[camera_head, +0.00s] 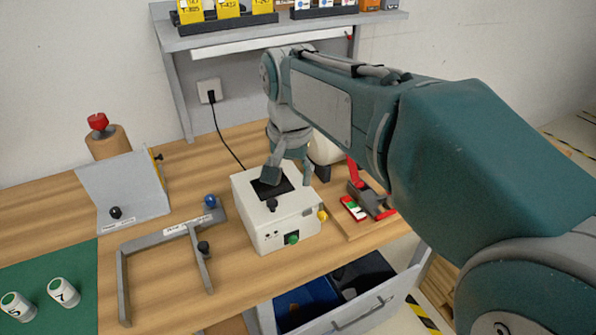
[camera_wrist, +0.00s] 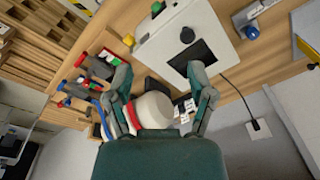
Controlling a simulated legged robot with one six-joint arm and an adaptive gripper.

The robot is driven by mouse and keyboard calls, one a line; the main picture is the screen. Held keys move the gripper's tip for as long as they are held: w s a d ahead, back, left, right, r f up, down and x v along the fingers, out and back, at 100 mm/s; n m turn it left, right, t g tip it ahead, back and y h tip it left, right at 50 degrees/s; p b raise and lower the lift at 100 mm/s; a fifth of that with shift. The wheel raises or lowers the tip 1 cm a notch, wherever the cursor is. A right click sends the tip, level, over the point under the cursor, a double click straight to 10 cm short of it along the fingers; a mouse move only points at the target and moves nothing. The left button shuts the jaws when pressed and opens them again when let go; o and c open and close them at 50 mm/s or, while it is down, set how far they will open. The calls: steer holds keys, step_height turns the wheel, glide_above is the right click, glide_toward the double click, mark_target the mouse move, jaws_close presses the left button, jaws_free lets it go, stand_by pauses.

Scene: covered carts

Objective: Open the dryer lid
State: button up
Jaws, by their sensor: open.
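A white box with a power cord (camera_head: 262,238), which looks like the dryer, stands on the wooden bench. It has a dark panel (camera_head: 268,187) on top, a black knob (camera_head: 272,204) near its front edge and a green button (camera_head: 292,239) on its front. No label names it, and I cannot make out a lid seam. In the wrist view the white box (camera_wrist: 222,16), dark panel (camera_wrist: 192,57) and black knob (camera_wrist: 187,35) lie ahead of the fingers. My gripper (camera_head: 289,178) is open and empty over the box's back part; it also shows in the wrist view (camera_wrist: 159,73).
A white rounded item (camera_wrist: 153,113) and red-handled tools (camera_head: 357,180) stand right of the box. A grey frame (camera_head: 160,240) and a tilted grey panel (camera_head: 125,190) are to its left. An open drawer (camera_head: 350,315) sticks out below; a shelf (camera_head: 290,32) hangs behind.

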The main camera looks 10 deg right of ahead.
steer(key=s+d+n+t, duration=0.1)
steer(key=s+d, duration=0.4)
steer(key=s, duration=0.1)
steer(key=shift+s+n+t, duration=0.4)
steer(key=s+d+f+n+t, duration=0.1)
steer(key=s, duration=0.2)
steer(key=s+f+n, duration=0.1)
steer(key=s+f, duration=0.1)
steer(key=s, duration=0.1)
steer(key=s+d+f+t, duration=0.1)
steer(key=s, duration=0.2)
steer(key=shift+d+f+n+t, duration=0.25)
steer(key=shift+d+n+t, duration=0.05)
steer(key=shift+n, duration=0.1)
steer(key=m+g+h, duration=0.2)
steer(key=m, duration=0.4)
glide_toward(271, 201)
steer(key=x, duration=0.9)
steer(key=shift+f, duration=0.15)
jaws_close()
